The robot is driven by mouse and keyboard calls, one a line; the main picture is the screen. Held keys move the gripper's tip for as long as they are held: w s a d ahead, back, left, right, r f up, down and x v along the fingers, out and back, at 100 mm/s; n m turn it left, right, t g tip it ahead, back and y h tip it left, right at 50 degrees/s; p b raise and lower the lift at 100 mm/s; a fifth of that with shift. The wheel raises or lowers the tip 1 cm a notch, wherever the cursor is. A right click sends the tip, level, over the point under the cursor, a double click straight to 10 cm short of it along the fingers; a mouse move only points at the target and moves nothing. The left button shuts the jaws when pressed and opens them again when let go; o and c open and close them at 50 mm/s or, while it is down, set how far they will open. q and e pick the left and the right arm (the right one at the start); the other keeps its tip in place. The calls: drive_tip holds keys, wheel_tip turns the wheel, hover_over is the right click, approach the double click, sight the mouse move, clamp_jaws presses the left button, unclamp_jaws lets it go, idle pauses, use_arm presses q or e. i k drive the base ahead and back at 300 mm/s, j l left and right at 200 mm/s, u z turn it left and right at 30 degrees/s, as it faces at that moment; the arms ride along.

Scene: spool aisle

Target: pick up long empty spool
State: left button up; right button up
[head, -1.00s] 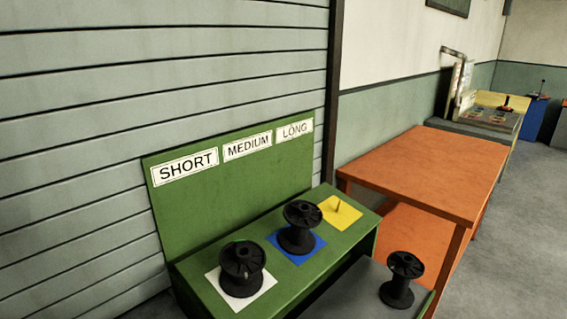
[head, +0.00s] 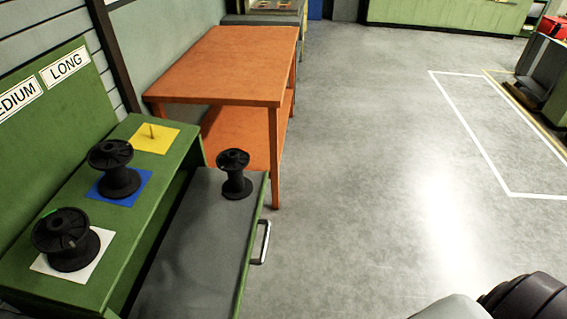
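A tall, narrow black spool (head: 234,174) stands upright on the far end of a grey-topped cart (head: 195,245) with green edges. Two wider black spools stand on the green bench: one (head: 114,169) on a blue square and one (head: 66,239) on a white square, which has a bit of green at its rim. The yellow square (head: 154,138), under the LONG sign (head: 66,65), holds only a short upright peg. No label on the spools can be read. Neither gripper is in view; only part of my arm shows at the bottom right.
An orange table (head: 230,65) stands beyond the cart, its top clear. The cart has a metal handle (head: 262,243) on its right side. Open grey floor (head: 370,160) lies to the right, with a white-lined rectangle and machinery at the far right.

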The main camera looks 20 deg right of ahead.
sight(233, 161)
drive_tip(key=z, duration=0.4)
drive_tip(key=l+u, duration=0.1)
drive_tip(key=u, duration=0.5)
drive_tip(key=i+l+u, duration=0.15)
drive_tip(key=l+u, duration=0.15)
drive_tip(key=i+l+u, duration=0.15)
drive_tip(key=l+u, duration=0.2)
drive_tip(key=l, duration=0.2)
drive_tip(key=l+u, duration=0.3)
drive_tip(key=l, duration=0.15)
drive_tip(key=i, duration=0.05)
